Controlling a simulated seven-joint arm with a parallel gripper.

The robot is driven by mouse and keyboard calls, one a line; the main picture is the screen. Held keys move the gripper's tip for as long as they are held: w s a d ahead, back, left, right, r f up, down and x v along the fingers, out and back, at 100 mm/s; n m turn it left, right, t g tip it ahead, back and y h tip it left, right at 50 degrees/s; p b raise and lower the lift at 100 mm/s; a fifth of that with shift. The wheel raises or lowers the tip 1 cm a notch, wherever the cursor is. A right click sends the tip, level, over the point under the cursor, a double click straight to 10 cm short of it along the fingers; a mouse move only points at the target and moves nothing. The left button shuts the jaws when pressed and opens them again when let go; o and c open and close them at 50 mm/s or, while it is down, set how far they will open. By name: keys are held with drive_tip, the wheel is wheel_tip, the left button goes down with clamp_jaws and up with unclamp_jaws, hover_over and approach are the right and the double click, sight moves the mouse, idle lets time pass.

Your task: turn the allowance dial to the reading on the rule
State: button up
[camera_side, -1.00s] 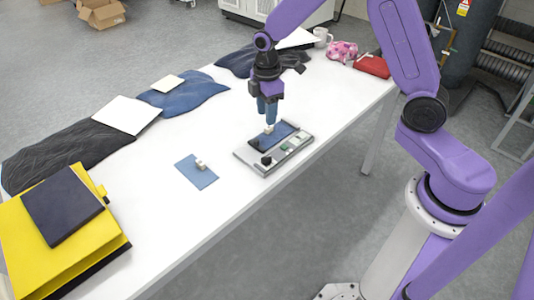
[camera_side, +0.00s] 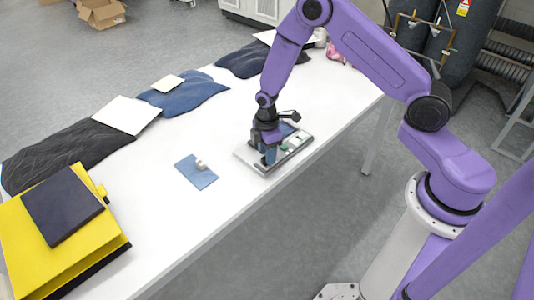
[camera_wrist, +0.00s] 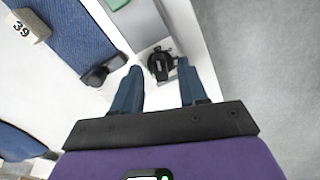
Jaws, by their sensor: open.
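A grey panel (camera_side: 247,156) lies near the table's front edge, with blue denim on part of it. In the wrist view a round black dial (camera_wrist: 161,68) with a small green mark sits on the pale panel; its reading is too small to make out. My gripper (camera_wrist: 159,72) is open, its two blue fingers apart on either side of the dial in that picture, and I cannot tell whether they touch it. In the side view my gripper (camera_side: 269,158) is low over the panel and hides the dial. A pale block marked 39 (camera_wrist: 26,27) sits on the denim; no rule scale is readable.
A green part (camera_wrist: 116,4) is farther along the panel.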

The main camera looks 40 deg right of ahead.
drive_tip(key=shift+f, duration=0.5)
clamp_jaws()
